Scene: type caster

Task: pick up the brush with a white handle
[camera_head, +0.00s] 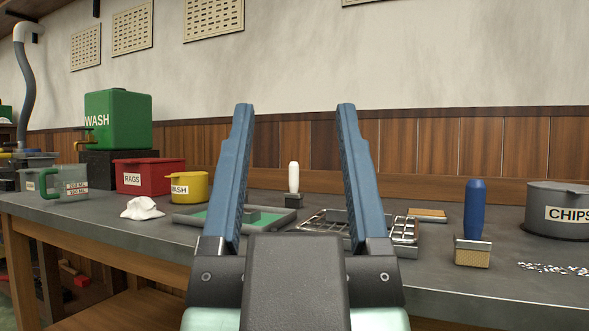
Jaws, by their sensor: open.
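The brush with a white handle (294,178) stands upright on the grey bench, toward the back, with its white handle up and a small dark base below. It shows between the two blue fingers of my gripper (294,110), beyond them. My gripper is open and empty, pointing forward, apart from the brush. Another brush with a blue handle (475,210) stands upright to the right, its tan bristles down on the bench.
A tray with green inside (258,215) and a metal rack (405,230) lie partly behind my fingers. A CHIPS tin (560,212), scattered chips (552,269), a yellow WASH pot (190,187), a red RAGS box (148,178) and a white cloth (141,208) are also on the bench (95,232).

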